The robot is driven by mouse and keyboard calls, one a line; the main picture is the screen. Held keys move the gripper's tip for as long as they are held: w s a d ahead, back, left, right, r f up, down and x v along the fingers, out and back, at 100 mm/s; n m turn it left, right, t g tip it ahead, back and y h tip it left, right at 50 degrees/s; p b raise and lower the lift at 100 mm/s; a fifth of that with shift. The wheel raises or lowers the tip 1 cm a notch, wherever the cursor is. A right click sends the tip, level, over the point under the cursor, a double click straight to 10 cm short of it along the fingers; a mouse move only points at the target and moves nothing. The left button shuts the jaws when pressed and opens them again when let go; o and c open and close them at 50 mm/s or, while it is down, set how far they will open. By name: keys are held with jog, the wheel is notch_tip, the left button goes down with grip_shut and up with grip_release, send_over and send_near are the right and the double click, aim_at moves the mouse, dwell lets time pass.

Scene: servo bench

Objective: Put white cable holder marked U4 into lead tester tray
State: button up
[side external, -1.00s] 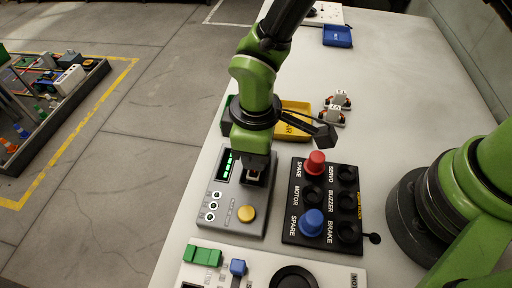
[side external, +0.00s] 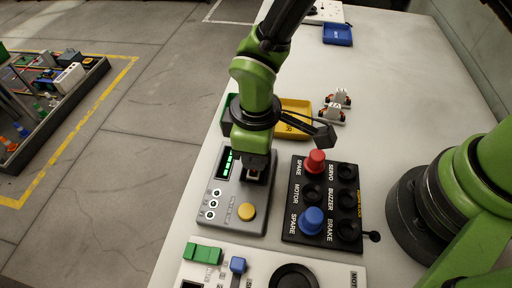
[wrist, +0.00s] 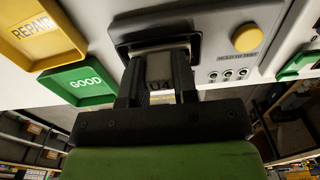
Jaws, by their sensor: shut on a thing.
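The white cable holder marked U4 (wrist: 160,70) is between the fingers of my gripper (wrist: 158,84), which is shut on it. In the wrist view it is at the dark-rimmed tray (wrist: 122,48) of the grey lead tester. The lead tester (side external: 225,203) also shows in the side view, with my gripper (side external: 257,172) low over its upper right part. My gripper hides most of the tray there, and only a small bit of the holder shows. I cannot tell whether the holder touches the tray floor.
The tester has a yellow button (side external: 246,212) and a green-lit display (side external: 227,164). A black switch panel (side external: 292,228) with red and blue knobs stands close on the right. A yellow REPAIR bin (wrist: 62,50) and a green GOOD bin (wrist: 100,97) are nearby. Other white holders (side external: 341,97) lie behind.

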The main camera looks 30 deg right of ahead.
jog(key=shift+f, duration=0.15)
jog(key=o, duration=1)
jog(key=shift+r, duration=2.5)
jog(key=shift+r, duration=2.05)
